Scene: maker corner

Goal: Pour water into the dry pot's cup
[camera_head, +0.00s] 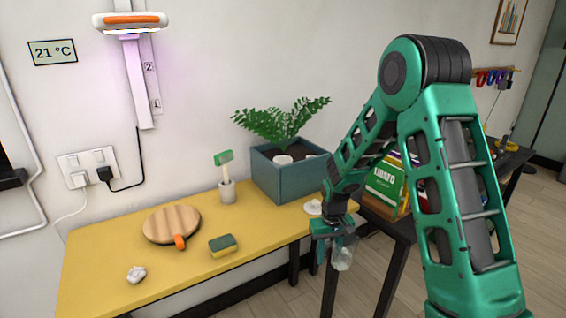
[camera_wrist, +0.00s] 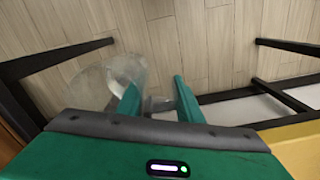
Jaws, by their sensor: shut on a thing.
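My gripper (camera_head: 334,243) hangs past the right end of the yellow table, below the level of the planter. It is shut on a clear, see-through jug (camera_head: 342,258). In the wrist view the jug (camera_wrist: 112,78) lies to the left of the fingers (camera_wrist: 157,98), and a small clear part, seemingly its handle, sits between them. I cannot tell how much water it holds. A blue-grey planter box (camera_head: 278,180) with a green fern (camera_head: 283,122) stands at the table's back right. Pale round cups (camera_head: 283,160) show inside it; I cannot tell which is dry.
The yellow table (camera_head: 110,250) holds a round wooden board (camera_head: 170,222) with an orange handle, a sponge (camera_head: 222,245), a brush in a holder (camera_head: 227,190) and a crumpled white lump (camera_head: 136,274). A white piece (camera_head: 313,207) lies near the planter.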

